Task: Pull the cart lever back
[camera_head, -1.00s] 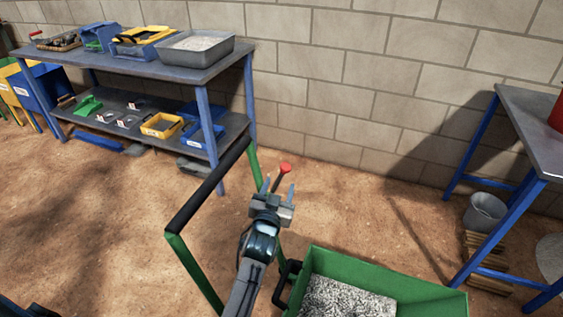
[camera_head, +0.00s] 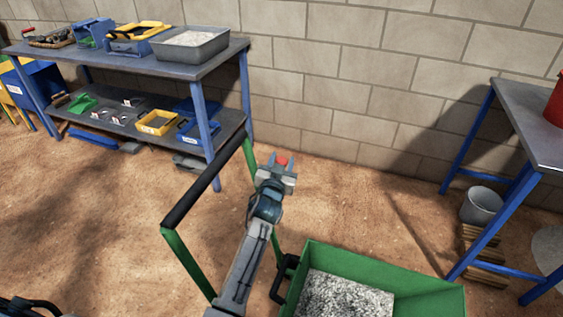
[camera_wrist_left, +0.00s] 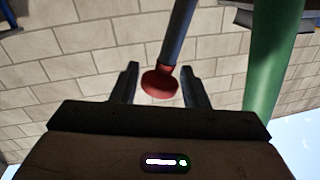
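The cart lever is a dark rod with a red knob (camera_head: 282,161). In the left wrist view its rod (camera_wrist_left: 180,35) comes down from the top, and the knob (camera_wrist_left: 160,83) faces the camera. My left gripper (camera_head: 278,168) is open at the knob, beside the cart's green frame. In the wrist view the knob appears between the two fingers, with a gap on either side. The arm hides most of the rod in the head view. The green cart (camera_head: 430,291) holds grey gravel.
The cart's black handle bar (camera_head: 206,187) on green posts stands left of my left arm. A blue-legged bench (camera_head: 215,60) with trays stands at back left. Another table (camera_head: 525,115) stands right, with a bucket (camera_head: 482,205) by it. A block wall closes the back.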

